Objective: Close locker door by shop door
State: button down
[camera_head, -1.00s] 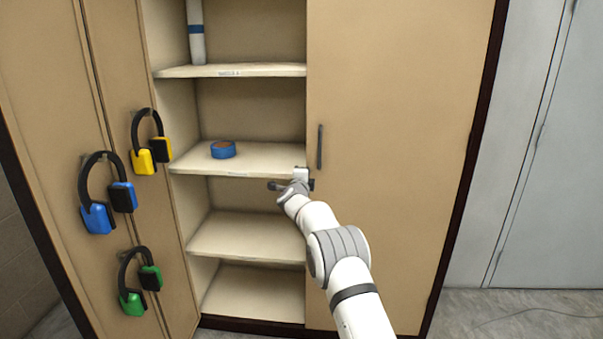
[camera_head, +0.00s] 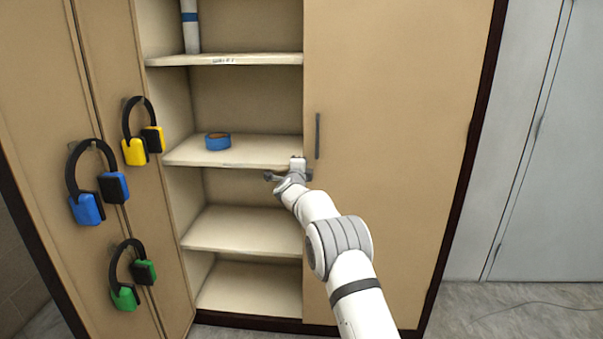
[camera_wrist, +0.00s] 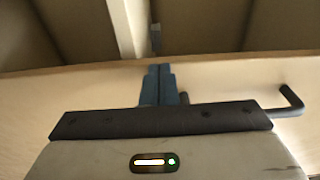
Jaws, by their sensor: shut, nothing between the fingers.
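The tan locker's right door (camera_head: 400,130), on the side toward the grey shop door (camera_head: 550,150), stands across the right half of the locker. It looks flush or nearly so; I cannot tell whether a small gap remains. Its dark bar handle (camera_head: 318,136) is upright near its left edge and also shows in the wrist view (camera_wrist: 291,100). My gripper (camera_head: 270,177) is shut and empty, below and left of the handle, by the door's free edge and in front of the shelves. In the wrist view its fingers (camera_wrist: 160,72) are together before the tan panel. Contact with the door is unclear.
The left door (camera_head: 50,100) is open, with yellow (camera_head: 135,151), blue (camera_head: 87,208) and green (camera_head: 124,297) earmuffs hanging on it. A blue tape roll (camera_head: 217,141) lies on a middle shelf (camera_head: 240,153). Grey floor (camera_head: 540,315) is clear at right, apart from a thin cable.

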jog(key=s+a, duration=0.6)
jog(key=a, duration=0.4)
jog(key=s+d+r+n+g+y+p, duration=0.25)
jog(key=s+d+r+n, duration=0.2)
jog(key=r, duration=0.25)
jog(key=s+d+r+n+g+y+p, duration=0.1)
jog(key=s+d+r+n+y+p, duration=0.15)
jog(key=s+r+n, duration=0.3)
jog(key=s+d+f+n+g+p, duration=0.1)
jog(key=s+d, duration=0.6)
jog(key=s, duration=0.9)
jog(key=s+d+f+n+g+h+p, duration=0.1)
jog(key=s+d+n+g+p, duration=0.3)
jog(key=s, duration=1.3)
jog(key=s+d+f+n+g+h+p, duration=0.1)
jog(key=s+d+f+n+g+p, duration=0.1)
jog(key=s+d+g, duration=0.4)
jog(key=s+d+f+n, duration=0.1)
jog(key=s+d, duration=0.4)
jog(key=s, duration=0.5)
jog(key=shift+s+f+n+g, duration=0.15)
jog(key=shift+s+n+g, duration=0.15)
jog(key=shift+n, duration=0.6)
